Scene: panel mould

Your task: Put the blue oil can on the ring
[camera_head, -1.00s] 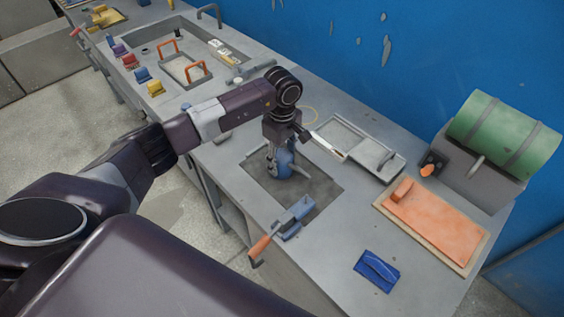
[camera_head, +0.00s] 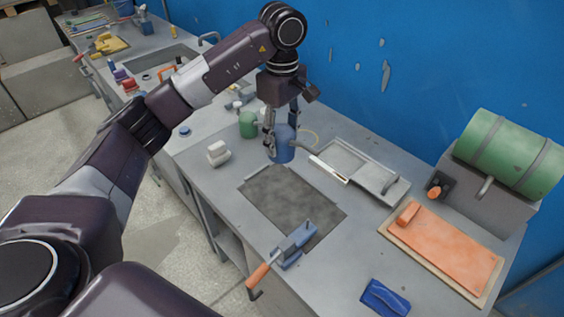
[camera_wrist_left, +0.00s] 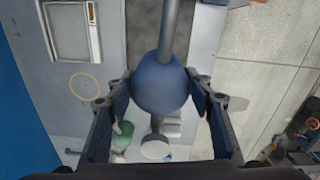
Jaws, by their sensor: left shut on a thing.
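The blue oil can (camera_head: 283,150), with its grey spout, is held by my left gripper (camera_head: 282,138) over the bench, beyond the dark mat. It hangs roughly upright and looks lifted, though the gap under it is hard to judge. In the left wrist view the can (camera_wrist_left: 160,88) sits between both fingers of the gripper (camera_wrist_left: 160,96). The ring, a thin yellow circle (camera_head: 315,137), lies flat on the bench just right of the can, partly hidden behind it. It shows whole and empty in the left wrist view (camera_wrist_left: 84,87). My right gripper is not in view.
A grey tray (camera_head: 386,190) lies right of the can. A green can (camera_head: 247,124) and a white block (camera_head: 218,153) stand to its left. A blue wall runs behind.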

